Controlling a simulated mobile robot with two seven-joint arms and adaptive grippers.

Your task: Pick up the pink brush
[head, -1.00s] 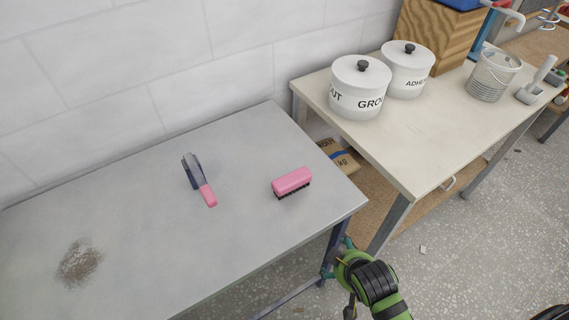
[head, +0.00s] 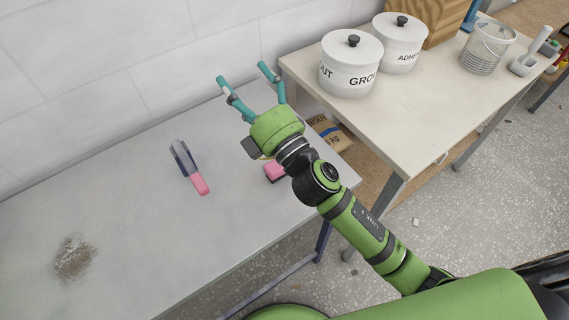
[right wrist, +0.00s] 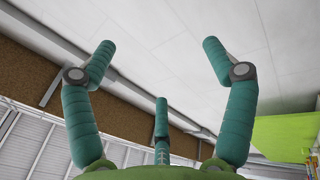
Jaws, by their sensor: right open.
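The pink brush (head: 273,171) lies on the grey table (head: 130,215) near its right end. My right forearm and wrist cover most of it in the head view; only part of its pink back and dark bristles shows. My right gripper (head: 246,76) is open and empty, its teal fingers pointing toward the wall above and beyond the brush. In the right wrist view the open fingers (right wrist: 160,65) have only wall and shelf edges behind them, and the brush is not seen there. My left gripper is not in view.
A pink-handled scraper-like tool (head: 188,167) lies left of the brush. A dust patch (head: 74,260) is at the table's left. A second table (head: 425,120) on the right holds two white lidded pots (head: 350,75) and a metal bucket (head: 487,48). The wall closes the back.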

